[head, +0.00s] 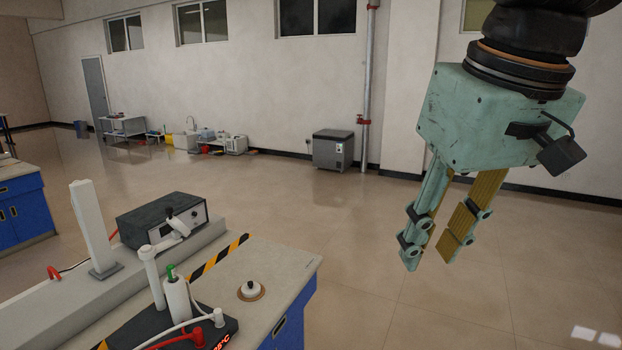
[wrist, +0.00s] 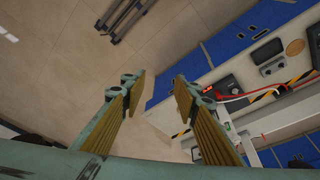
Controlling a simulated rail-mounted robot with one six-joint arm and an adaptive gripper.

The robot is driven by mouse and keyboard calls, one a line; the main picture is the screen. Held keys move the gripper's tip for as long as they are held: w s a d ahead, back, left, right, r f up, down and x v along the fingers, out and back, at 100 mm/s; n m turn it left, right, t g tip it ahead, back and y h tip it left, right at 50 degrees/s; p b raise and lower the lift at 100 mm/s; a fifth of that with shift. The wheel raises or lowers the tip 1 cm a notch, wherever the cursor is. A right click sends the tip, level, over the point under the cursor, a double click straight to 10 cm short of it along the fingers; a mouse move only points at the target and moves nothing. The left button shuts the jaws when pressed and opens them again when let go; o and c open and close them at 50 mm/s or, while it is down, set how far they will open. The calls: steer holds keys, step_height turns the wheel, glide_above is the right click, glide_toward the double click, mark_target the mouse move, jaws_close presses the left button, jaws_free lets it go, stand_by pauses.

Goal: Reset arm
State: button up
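My gripper (head: 430,258) hangs from the arm at the upper right of the head view, pointing down. It has a pale green body and ribbed yellow finger pads. The two fingers are apart with nothing between them. In the wrist view the same gripper (wrist: 158,90) shows its fingers spread, with an empty gap over the floor and the blue bench side. In the head view it is in the air over open floor, right of the bench (head: 285,270).
A grey chest (head: 333,150) stands by the wall. Floor around the gripper is clear.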

steer(key=s+d+f+m+b, duration=0.2)
steer(key=s+d+f, duration=0.2)
steer(key=s+f, duration=0.6)
steer(key=s, duration=0.4)
steer(key=shift+d+f+m+h, duration=0.2)
steer(key=shift+f+m+h, duration=0.15)
steer(key=shift+m+h, duration=0.05)
